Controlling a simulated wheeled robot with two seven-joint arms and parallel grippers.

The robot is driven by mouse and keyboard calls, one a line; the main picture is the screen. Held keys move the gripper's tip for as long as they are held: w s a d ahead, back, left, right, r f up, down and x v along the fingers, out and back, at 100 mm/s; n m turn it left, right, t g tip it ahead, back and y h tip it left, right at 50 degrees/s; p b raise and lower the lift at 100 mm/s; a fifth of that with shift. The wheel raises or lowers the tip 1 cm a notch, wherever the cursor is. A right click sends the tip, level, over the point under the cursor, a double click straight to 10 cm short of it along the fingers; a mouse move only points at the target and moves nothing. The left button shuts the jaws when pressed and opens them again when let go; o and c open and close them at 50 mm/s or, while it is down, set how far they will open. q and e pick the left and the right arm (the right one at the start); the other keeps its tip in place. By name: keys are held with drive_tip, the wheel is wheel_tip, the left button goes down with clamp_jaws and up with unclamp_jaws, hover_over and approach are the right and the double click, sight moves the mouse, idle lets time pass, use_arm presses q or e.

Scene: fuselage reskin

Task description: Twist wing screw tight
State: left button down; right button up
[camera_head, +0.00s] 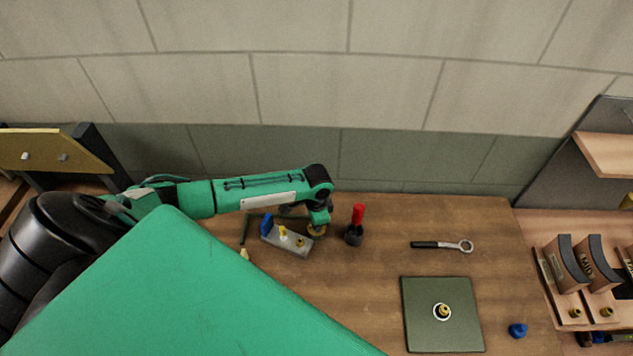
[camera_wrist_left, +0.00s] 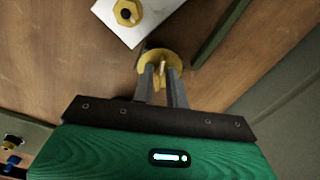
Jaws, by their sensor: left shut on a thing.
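A gold wing screw (camera_wrist_left: 172,58) with a round flange shows at the fingertips in the left wrist view. My left gripper (camera_wrist_left: 161,84) is shut on its upright wing. In the head view my left gripper (camera_head: 318,219) points down, with the gold flange (camera_head: 317,231) under it, at the right end of a small grey plate (camera_head: 292,249). The plate carries a blue piece (camera_head: 267,224), a yellow piece (camera_head: 282,231) and a brass hex fitting (camera_head: 300,243). I cannot tell whether the flange touches what lies beneath. My right gripper is not in view.
A red-handled tool (camera_head: 357,215) stands just right of my left gripper. A ring wrench (camera_head: 442,245), a dark green mat (camera_head: 418,335) with a round fitting and a blue knob (camera_head: 517,330) lie farther right. Wooden racks (camera_head: 560,290) stand at the right edge.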

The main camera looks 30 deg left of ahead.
use_arm(q)
drive_tip(key=m, duration=0.4)
drive_tip(key=shift+w+m, duration=0.1)
drive_tip(key=shift+m, duration=0.2)
drive_tip(key=m, duration=0.5)
drive_tip(key=m+b, duration=0.1)
drive_tip(key=m, duration=0.5)
drive_tip(key=m+b, duration=0.1)
drive_tip(key=m, duration=0.2)
drive_tip(key=shift+m, duration=1.3)
drive_tip(key=shift+b, duration=0.3)
drive_tip(key=c, duration=1.4)
unclamp_jaws()
